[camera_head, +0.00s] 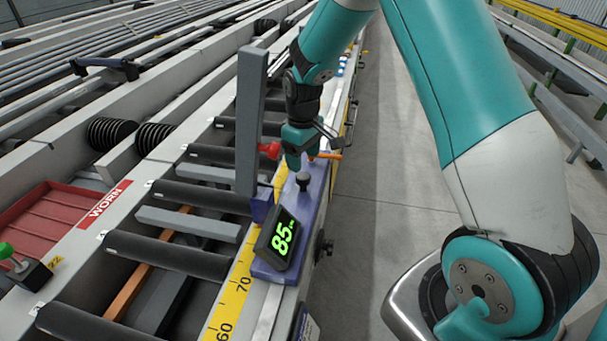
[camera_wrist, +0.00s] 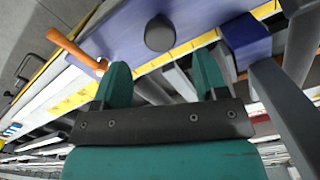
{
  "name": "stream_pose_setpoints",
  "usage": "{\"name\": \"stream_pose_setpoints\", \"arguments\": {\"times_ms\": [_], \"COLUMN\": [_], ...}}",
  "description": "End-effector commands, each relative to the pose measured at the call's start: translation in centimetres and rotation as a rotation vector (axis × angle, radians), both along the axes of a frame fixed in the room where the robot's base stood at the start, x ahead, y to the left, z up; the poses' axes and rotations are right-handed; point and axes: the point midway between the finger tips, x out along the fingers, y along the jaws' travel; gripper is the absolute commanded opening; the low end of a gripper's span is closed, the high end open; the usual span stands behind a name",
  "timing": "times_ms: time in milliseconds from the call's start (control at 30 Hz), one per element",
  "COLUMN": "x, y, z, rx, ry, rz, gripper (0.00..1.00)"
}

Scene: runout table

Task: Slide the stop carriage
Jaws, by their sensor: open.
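The stop carriage is a blue-purple plate (camera_head: 313,193) on the rail along the yellow scale (camera_head: 233,293). It carries a black round knob (camera_head: 303,181), an upright grey stop post (camera_head: 250,120) and a display (camera_head: 279,240) showing a green 85. An orange-handled lever (camera_head: 328,155) sits near its far end. In the wrist view the plate (camera_wrist: 205,12), the knob (camera_wrist: 160,34) and the orange handle (camera_wrist: 75,48) lie beyond my fingertips. My gripper (camera_wrist: 163,78) is open, with nothing between its fingers. In the head view it is above the carriage's far part, beyond the knob; its fingertips are partly hidden.
Black rollers (camera_head: 165,255) lie left of the rail. A red knob (camera_head: 270,150) shows beside my gripper. Grey floor (camera_head: 385,190) right of the table is clear.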

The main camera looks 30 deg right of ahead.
Motion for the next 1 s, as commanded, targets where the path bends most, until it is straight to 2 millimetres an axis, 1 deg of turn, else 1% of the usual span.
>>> {"name": "stream_pose_setpoints", "arguments": {"times_ms": [33, 100, 200, 300, 467, 733, 767, 800, 967, 1000], "x": [-0.1, -0.1, -0.1, -0.1, 0.0, 0.0, 0.0, 0.0, 0.0, 0.0], "y": [0.0, 0.0, 0.0, 0.0, 0.0, 0.0, 0.0, 0.0, 0.0, 0.0], "z": [-1.1, -2.5, -4.2, -5.4, -6.4, -6.5, -6.5, -6.5, -6.5, -6.5], "rx": [0.001, 0.000, 0.000, 0.001, 0.000, -0.001, 0.000, 0.000, 0.000, 0.000], "ry": [0.006, 0.005, 0.003, 0.001, 0.000, -0.001, -0.001, -0.001, -0.001, -0.001], "rz": [0.000, 0.000, 0.000, 0.000, 0.000, 0.000, 0.000, 0.000, 0.000, 0.000], "gripper": [0.67, 0.67, 0.67, 0.67, 0.67, 0.67, 0.62, 0.53, 0.16, 0.07]}}
